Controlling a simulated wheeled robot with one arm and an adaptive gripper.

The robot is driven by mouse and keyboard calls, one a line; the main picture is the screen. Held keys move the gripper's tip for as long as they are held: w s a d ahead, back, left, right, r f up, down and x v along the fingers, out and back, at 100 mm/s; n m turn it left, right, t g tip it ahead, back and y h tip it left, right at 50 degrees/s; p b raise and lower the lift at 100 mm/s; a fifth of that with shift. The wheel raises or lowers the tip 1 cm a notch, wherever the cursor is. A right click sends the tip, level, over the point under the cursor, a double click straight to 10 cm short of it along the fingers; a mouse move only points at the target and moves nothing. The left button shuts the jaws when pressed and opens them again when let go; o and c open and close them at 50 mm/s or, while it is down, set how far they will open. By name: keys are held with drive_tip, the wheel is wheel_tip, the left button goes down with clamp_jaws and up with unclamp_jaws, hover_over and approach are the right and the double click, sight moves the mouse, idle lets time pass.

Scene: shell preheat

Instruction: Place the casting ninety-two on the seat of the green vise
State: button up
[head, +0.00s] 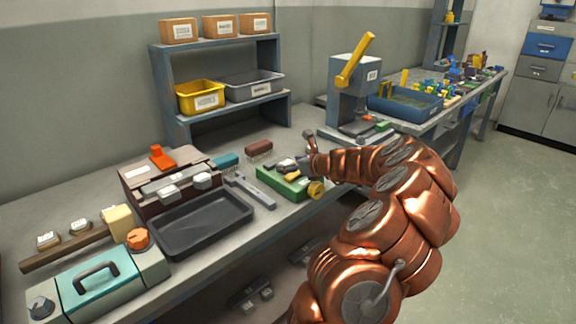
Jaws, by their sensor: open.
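The green vise (284,187) stands near the front edge of the bench, with a yellow round knob (316,188) at its front right. A small grey and tan piece (287,166) sits on top of the vise. I cannot read a number on it, so I cannot tell whether it is casting ninety-two. My copper-coloured arm reaches in from the lower right. My gripper (308,152) is open at the right of the vise top, close to the small piece. Whether they touch is not clear.
A black tray (200,222), a teal-lidded box (100,284) and a long grey tool (250,190) lie left of the vise. A press (352,85) stands behind my arm.

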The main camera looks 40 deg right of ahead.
drive_tip(key=v, duration=1)
drive_tip(key=shift+s+r, duration=0.2)
drive_tip(key=shift+s, duration=0.15)
